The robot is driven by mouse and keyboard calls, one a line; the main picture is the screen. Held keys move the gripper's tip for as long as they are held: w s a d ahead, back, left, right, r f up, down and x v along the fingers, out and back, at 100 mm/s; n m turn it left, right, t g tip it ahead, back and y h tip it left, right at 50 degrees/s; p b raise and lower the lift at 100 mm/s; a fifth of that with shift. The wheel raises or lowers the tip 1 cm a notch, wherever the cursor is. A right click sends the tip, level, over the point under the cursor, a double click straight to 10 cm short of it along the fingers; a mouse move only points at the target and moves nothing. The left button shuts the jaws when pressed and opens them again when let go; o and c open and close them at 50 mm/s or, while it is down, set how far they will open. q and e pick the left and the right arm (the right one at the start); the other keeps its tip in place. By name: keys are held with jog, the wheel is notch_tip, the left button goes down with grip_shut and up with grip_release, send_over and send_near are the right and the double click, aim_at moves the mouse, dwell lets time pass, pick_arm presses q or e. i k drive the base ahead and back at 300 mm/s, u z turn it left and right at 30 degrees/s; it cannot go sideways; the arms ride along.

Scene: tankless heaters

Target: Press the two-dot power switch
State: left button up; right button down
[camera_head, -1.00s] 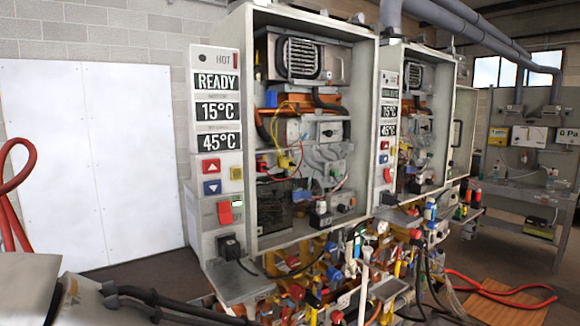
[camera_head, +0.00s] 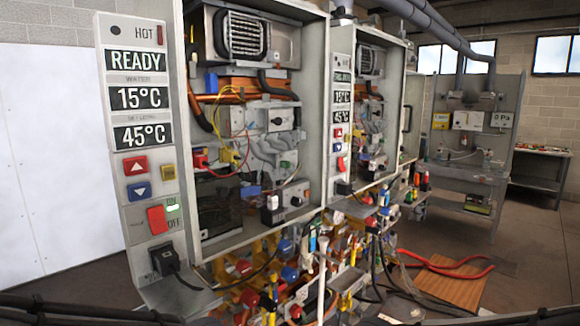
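The near heater has a side panel (camera_head: 111,90) reading READY, 15°C and 45°C. Low on this panel is a red rocker power switch (camera_head: 157,219) beside ON and OFF labels, with a small green light (camera_head: 173,207) by ON. The second heater, behind it to the right, has a similar panel with a smaller red switch (camera_head: 341,163). I cannot make out dot marks on either heater. Neither of my grippers shows in the head view; only dark shapes lie along the bottom edge.
Below the near switch are a black plug (camera_head: 164,259) and its cable. Many coloured valves, pipes and hoses hang under the heaters. A red hose (camera_head: 447,268) and a wooden board (camera_head: 450,287) lie on the floor. A workbench (camera_head: 460,178) stands at right, with open floor before it.

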aim_at(341, 161)
jog(key=z, duration=0.05)
jog(key=k, duration=0.4)
jog(key=z, duration=1.45)
jog(key=i, duration=1.75)
jog(key=u, duration=0.8)
jog(key=i, duration=0.65)
jog(key=u, duration=0.7)
